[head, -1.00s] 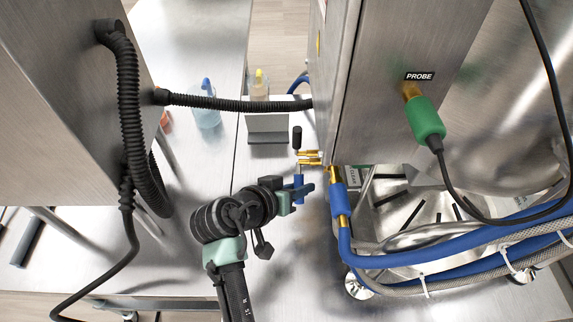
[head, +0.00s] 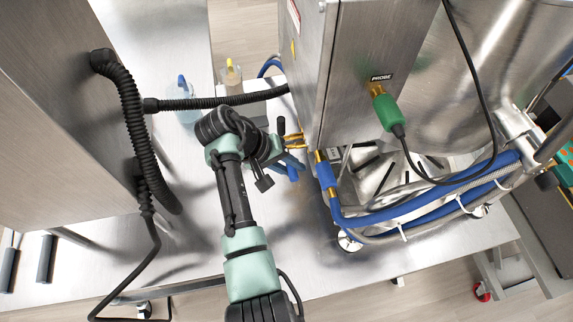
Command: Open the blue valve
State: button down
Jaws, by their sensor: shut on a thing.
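The blue valve's handle (head: 293,173) shows at the middle of the head view, just below the brass fittings (head: 293,139) on the left side of the steel cabinet. My gripper (head: 287,162) is at this handle and shut on it. My gripper and wrist cover part of the handle, so its exact angle is hard to tell. A second valve handle, black (head: 281,125), stands upright just above the brass fittings.
The steel cabinet (head: 348,60) with a green probe plug (head: 388,112) stands right of my gripper. Blue hoses (head: 400,217) curve below it. A black corrugated hose (head: 220,101) crosses behind my arm. Bottles (head: 233,78) stand beyond.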

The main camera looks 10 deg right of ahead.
jog(key=shift+r+g, duration=0.1)
jog(key=shift+g, duration=0.2)
jog(key=c, duration=0.7)
grip_release()
jog(key=v, duration=1.3)
jog(key=shift+w, duration=0.1)
